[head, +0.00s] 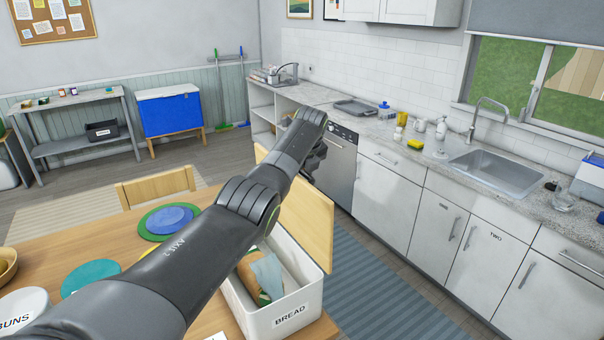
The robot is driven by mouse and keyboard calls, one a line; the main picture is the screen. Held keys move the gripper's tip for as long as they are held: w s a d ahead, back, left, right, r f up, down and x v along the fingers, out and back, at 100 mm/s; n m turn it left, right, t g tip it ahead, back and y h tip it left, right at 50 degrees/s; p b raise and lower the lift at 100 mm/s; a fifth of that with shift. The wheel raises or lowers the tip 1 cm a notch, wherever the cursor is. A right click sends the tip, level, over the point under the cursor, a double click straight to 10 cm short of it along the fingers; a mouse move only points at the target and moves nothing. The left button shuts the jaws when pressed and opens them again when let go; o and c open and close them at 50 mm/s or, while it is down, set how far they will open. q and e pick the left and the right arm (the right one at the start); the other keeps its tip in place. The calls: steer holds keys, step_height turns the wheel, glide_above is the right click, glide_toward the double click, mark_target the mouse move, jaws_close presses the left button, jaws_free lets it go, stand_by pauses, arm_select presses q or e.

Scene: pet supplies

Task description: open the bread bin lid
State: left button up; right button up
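The white bread bin (289,318), labelled BREAD, stands on the wooden table near its right end. Its wooden lid (311,226) is raised and stands up along the bin's far right side, so the inside shows. A wrapped loaf (252,277) and a light blue cloth-like piece (267,274) lie inside. My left arm crosses in front of the bin and lid, hiding parts of both. My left gripper (318,158) is beyond the lid's upper part, mostly hidden behind my own wrist; its fingers and any contact cannot be made out. My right gripper is out of view.
On the table (62,246) are a blue plate on a green one (170,221), a teal disc (91,277), a white lid marked BUNS (22,310) and a wooden bowl (5,266). A chair (156,188) stands behind. Kitchen cabinets (388,198) line the right.

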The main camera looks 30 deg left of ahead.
arm_select(q)
steer(key=shift+s+d+r+b, duration=0.2)
steer(key=shift+r+b, duration=0.15)
steer(key=shift+r, duration=0.2)
steer(key=b+v, duration=0.6)
steer(key=v, duration=1)
